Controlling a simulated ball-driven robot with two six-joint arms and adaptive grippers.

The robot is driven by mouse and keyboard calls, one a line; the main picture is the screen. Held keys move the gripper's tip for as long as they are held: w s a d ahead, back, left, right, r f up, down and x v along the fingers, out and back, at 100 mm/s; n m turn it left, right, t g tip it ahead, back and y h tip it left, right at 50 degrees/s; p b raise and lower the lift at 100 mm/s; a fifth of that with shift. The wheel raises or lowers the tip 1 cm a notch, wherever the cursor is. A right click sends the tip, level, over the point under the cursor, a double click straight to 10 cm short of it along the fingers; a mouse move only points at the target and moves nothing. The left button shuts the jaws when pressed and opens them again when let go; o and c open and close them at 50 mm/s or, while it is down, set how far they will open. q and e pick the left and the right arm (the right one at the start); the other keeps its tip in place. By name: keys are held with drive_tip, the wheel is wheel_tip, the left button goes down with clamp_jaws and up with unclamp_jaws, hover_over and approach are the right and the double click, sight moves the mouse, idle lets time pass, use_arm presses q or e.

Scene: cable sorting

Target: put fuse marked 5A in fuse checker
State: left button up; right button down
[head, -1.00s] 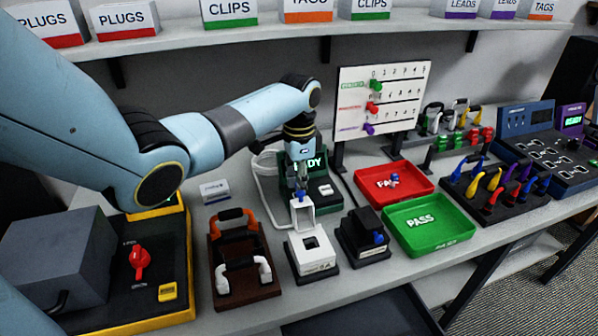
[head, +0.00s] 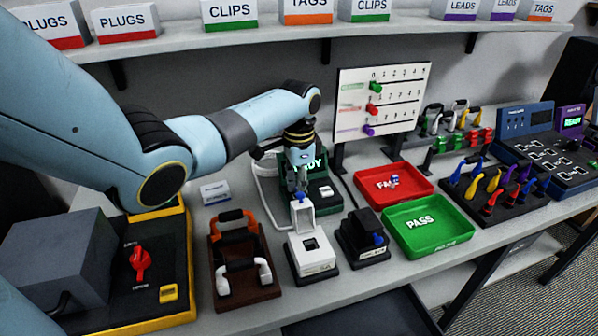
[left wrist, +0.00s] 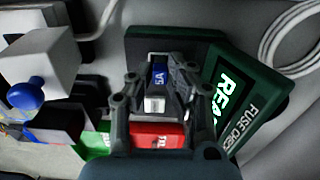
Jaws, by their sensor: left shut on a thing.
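My left gripper (head: 300,188) is shut on a small fuse (left wrist: 159,80) with a blue band and a white end. Its mark reads upside down as 5A in the left wrist view. The green fuse checker (head: 314,164) stands just behind and right of the gripper; its screen (left wrist: 232,100) shows READY. My right gripper is not in view.
The red FAIL tray (head: 415,193) and green PASS tray (head: 455,233) lie to the right. An orange-handled holder (head: 225,255) is left.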

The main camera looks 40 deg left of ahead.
use_arm(q)
drive_tip(key=o, duration=1.4)
drive_tip(key=shift+o, duration=0.2)
wheel_tip(320, 180, up, 5)
drive_tip(key=p, duration=0.5)
drive_tip(key=shift+r+p, duration=0.15)
drive_tip(key=shift+p, duration=0.2)
drive_tip(key=shift+r, duration=0.3)
drive_tip(key=shift+r+p, duration=0.65)
drive_tip(key=shift+r, duration=0.4)
drive_tip(key=shift+d, duration=0.1)
